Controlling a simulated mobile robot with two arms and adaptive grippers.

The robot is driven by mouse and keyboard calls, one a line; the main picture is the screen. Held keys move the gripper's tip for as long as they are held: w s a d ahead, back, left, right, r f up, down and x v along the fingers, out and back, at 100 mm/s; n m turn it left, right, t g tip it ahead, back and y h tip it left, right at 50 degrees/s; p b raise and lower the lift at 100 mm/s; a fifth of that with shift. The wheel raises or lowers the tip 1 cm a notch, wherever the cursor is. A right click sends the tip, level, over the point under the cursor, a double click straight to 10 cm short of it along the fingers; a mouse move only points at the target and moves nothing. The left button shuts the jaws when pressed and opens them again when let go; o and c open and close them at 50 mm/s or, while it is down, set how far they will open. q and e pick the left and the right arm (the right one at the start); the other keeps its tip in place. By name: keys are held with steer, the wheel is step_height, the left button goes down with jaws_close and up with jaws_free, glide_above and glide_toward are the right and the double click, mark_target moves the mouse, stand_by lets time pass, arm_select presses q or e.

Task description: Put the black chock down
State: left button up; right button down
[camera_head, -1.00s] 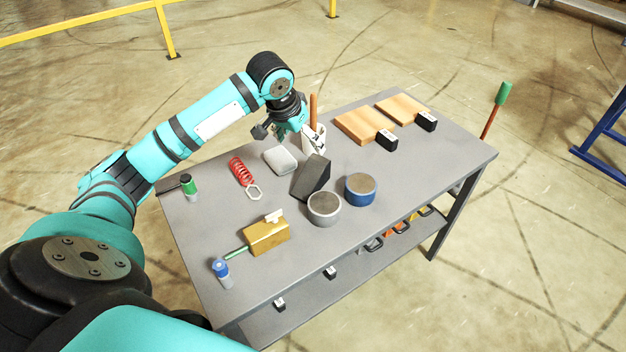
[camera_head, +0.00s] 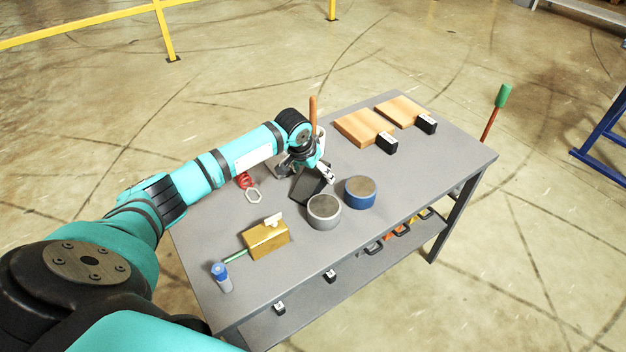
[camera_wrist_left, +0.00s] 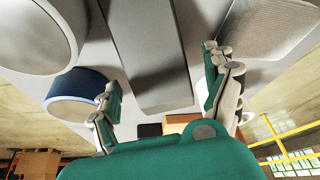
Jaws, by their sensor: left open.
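The black chock (camera_head: 309,191) is a dark wedge-shaped block on the grey table, partly hidden by my left gripper in the head view. In the left wrist view the chock (camera_wrist_left: 148,50) is a long dark grey block between the two fingers. My left gripper (camera_head: 306,170) is over the chock's far end. In the left wrist view the gripper (camera_wrist_left: 161,85) is open, with gaps on both sides of the block, so no grip shows. My right gripper is not in view.
A grey-topped can (camera_head: 323,211) and a blue can (camera_head: 360,191) stand close to the chock's right. A brass block (camera_head: 266,238) is nearer. Wooden boards (camera_head: 358,128) with black blocks lie at the back right. The front right of the table (camera_head: 420,180) is clear.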

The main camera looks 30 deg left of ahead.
arm_select(q)
steer(key=shift+w+f, duration=0.15)
steer(key=shift+f, duration=0.05)
steer(key=shift+r, duration=0.1)
steer(key=c, duration=1.7)
